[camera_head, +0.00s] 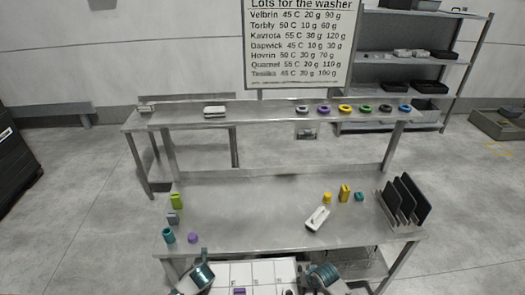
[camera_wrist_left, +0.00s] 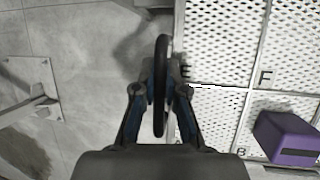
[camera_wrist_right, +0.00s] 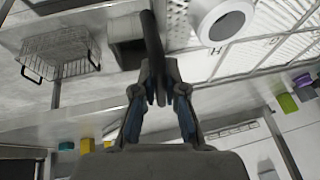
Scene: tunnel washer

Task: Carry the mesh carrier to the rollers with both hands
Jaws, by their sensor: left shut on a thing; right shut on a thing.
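The mesh carrier (camera_head: 262,272), a pale tray with lettered compartments, is at the bottom of the head view, partly cut off. My left gripper (camera_wrist_left: 161,95) is shut on its dark handle (camera_wrist_left: 161,60) at one side. A purple block (camera_wrist_left: 288,138) is in the carrier. My right gripper (camera_wrist_right: 158,98) is shut on the other dark handle (camera_wrist_right: 151,40). I cannot make out the rollers.
A steel table (camera_head: 260,205) lies ahead of the carrier, its middle clear. It bears a white device (camera_head: 317,219), small coloured pieces at both sides and a dark plate rack (camera_head: 392,212). A raised shelf (camera_head: 262,114) holds coloured rings. A wire basket (camera_wrist_right: 60,54) shows below.

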